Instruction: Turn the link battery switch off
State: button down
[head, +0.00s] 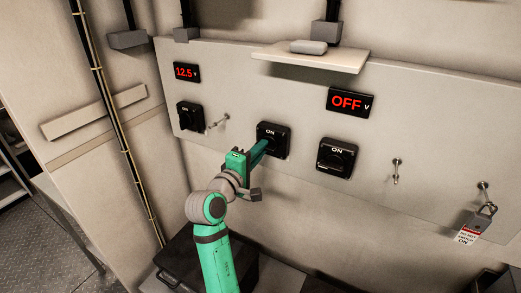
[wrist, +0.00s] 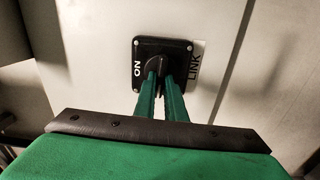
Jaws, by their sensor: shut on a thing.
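The link battery switch (head: 278,133) is a black square rotary switch marked ON, in the middle of the grey panel. In the wrist view the switch (wrist: 151,50) shows the word ON, and a LINK label beside it. My gripper (head: 264,146) reaches the switch from the front left. In the wrist view its two green fingers (wrist: 161,80) are closed on the switch's black knob, one on each side. The fingers hide part of the knob, so its exact angle is hard to tell.
Two similar ON switches flank it, a smaller left one (head: 190,116) and a right one (head: 337,157). Displays read 12.5 (head: 187,72) and OFF (head: 349,102). A shelf (head: 311,57) juts out above. A padlock with a tag (head: 478,221) hangs at right. A black box (head: 200,262) stands below.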

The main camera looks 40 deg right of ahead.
jog(key=shift+n, duration=0.4)
jog(key=c, duration=1.8)
grip_release()
jog(key=v, duration=1)
jog(key=shift+s+a, duration=0.1)
jog(key=shift+a, duration=0.3)
jog(key=shift+d, duration=0.1)
